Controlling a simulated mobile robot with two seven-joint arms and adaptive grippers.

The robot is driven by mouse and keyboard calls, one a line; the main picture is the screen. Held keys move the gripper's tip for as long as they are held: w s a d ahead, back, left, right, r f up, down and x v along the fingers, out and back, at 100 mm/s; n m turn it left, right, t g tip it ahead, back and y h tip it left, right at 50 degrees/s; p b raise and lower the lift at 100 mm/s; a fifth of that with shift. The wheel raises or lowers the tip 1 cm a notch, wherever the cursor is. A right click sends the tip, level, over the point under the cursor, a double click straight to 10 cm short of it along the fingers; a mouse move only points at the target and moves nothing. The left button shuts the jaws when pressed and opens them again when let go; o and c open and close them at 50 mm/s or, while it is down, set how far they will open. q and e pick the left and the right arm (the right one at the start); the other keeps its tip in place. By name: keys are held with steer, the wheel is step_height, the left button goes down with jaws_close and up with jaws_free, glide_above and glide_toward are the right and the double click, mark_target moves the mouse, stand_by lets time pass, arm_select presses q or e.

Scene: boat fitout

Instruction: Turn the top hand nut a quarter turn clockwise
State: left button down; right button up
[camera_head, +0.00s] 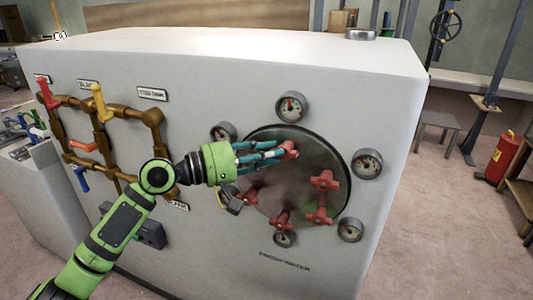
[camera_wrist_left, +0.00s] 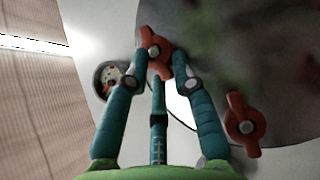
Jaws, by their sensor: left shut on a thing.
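The top hand nut (camera_head: 290,150) is a red winged nut near the upper rim of a round grey metal cover (camera_head: 285,192) on the white cabinet's face. My left gripper (camera_head: 280,151) reaches in from the left and is shut on this nut. In the left wrist view the nut (camera_wrist_left: 154,48) sits between the teal fingertips of the gripper (camera_wrist_left: 160,55), with its grey stud end showing at the centre. The fingers hide part of the nut in the head view. My right gripper is in neither view.
More red hand nuts sit around the cover, one at the right (camera_head: 323,180) and others lower down. Several round gauges (camera_head: 291,107) ring the cover. Brown pipes with coloured valve handles (camera_head: 98,102) are at the left. A red extinguisher (camera_head: 502,156) stands far right.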

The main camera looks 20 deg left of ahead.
arm_select(q)
steer(key=shift+a+r, duration=0.1)
steer(key=shift+r, duration=0.15)
stand_by(0.3)
steer(key=c, duration=1.2)
jaws_free()
steer(key=shift+o, duration=0.9)
steer(key=shift+w+f, duration=0.1)
steer(key=shift+w, duration=0.05)
steer(key=v, duration=1.1)
steer(key=shift+s+a, duration=0.3)
steer(key=shift+f, duration=0.15)
